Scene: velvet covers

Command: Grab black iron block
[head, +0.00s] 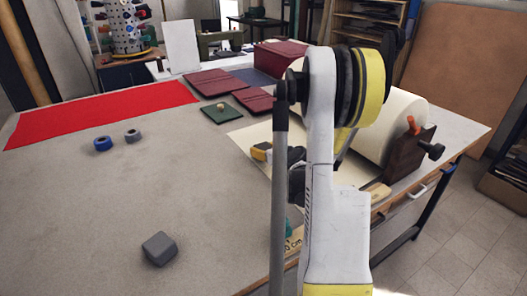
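A small dark grey block (159,248) with a blocky, angular shape lies on the near left part of the grey worktable (75,215). It looks like the black iron block, though it shows as grey here. Nothing touches it. My white and yellow arm rises on the right of the view, well to the right of the block. I cannot make out my gripper's fingers. A dark shape behind the arm is partly hidden, and I cannot tell what it is.
A blue ring (103,144) and a grey ring-like piece (133,136) lie beyond the block. A red cloth (100,112) covers the back left. Dark red covers (215,82) and a green square (223,113) lie farther back. Table around the block is clear.

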